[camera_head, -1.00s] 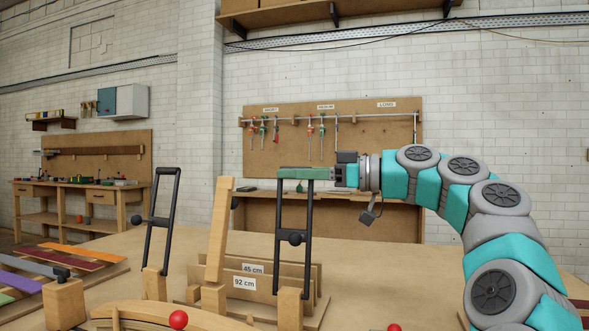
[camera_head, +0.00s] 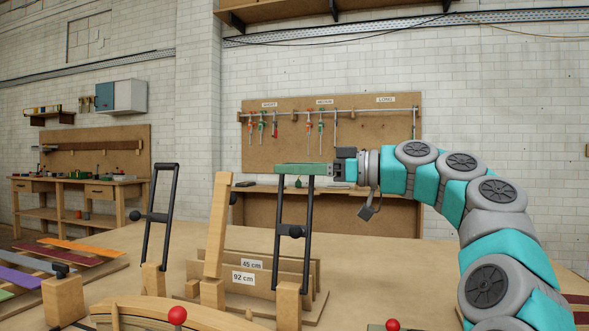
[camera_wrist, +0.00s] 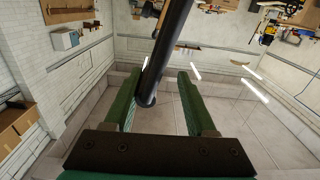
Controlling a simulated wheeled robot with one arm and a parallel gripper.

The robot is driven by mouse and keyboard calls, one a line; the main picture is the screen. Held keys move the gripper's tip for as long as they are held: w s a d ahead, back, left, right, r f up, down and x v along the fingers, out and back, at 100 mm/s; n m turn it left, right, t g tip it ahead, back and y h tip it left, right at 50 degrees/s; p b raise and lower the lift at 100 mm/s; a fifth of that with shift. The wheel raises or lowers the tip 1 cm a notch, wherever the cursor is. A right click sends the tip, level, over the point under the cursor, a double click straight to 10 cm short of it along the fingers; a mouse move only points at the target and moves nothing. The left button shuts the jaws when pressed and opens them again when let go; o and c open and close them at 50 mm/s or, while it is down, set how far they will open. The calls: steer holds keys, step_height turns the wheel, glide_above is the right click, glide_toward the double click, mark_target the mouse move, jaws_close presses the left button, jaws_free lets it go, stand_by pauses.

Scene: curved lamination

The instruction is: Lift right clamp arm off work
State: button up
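The right clamp (camera_head: 308,225) is a black frame of two bars with a round black knob, standing nearly upright on a wooden block (camera_head: 288,302). My gripper (camera_head: 303,169) lies level across its top end, coming from the right. In the wrist view my gripper (camera_wrist: 155,98) has its two green fingers apart, with a black bar (camera_wrist: 168,45) of the clamp between them. A gap shows at the bar's right, so I see no firm grip. The curved wooden work (camera_head: 140,311) is at the bottom edge, mostly cut off. Contact between clamp and work is not visible.
A similar left clamp (camera_head: 161,215) stands upright at the left. A tilted wooden post (camera_head: 218,225) is between the clamps. Boards marked 45 cm and 92 cm (camera_head: 262,281) stand behind the right clamp. Red balls (camera_head: 177,315) show at the bottom.

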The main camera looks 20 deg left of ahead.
steer(key=shift+d, duration=0.1)
steer(key=d, duration=0.7)
steer(key=shift+s+d, duration=0.15)
steer(key=shift+d, duration=0.2)
